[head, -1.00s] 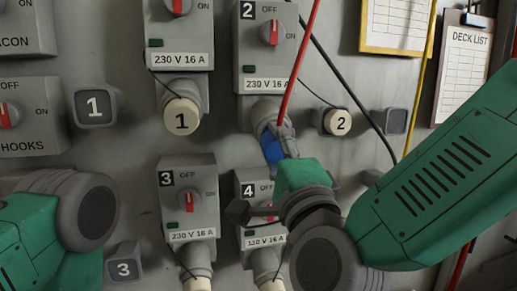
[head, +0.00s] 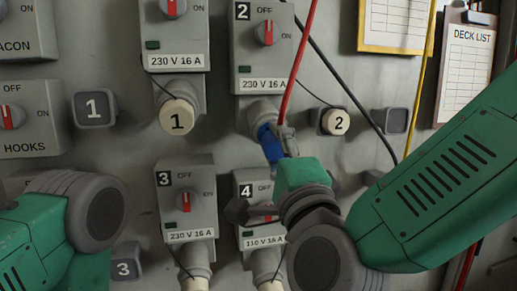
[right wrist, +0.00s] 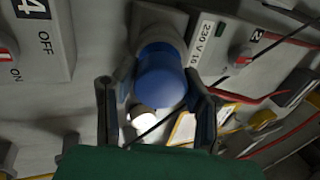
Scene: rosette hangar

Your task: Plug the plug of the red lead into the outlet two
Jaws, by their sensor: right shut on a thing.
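The blue plug (head: 269,141) is at the mouth of the grey socket of outlet two (head: 261,110). I cannot tell how far it sits inside. My right gripper (head: 283,143) is shut on the plug from below. In the right wrist view the blue plug (right wrist: 162,78) stands between the two fingers (right wrist: 155,110), its far end against the grey socket. The red lead (head: 296,70) comes down from the top to the plug, its end partly hidden by the gripper. Only links of my left arm show at the left edge; its gripper is out of view.
Switch box two (head: 262,45) is above the socket, its red knob on top. The cream cap 2 (head: 340,121) sits to the right. A black cable (head: 345,85) slants behind the red lead. Outlet four's box (head: 248,190) is close below, partly behind my gripper.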

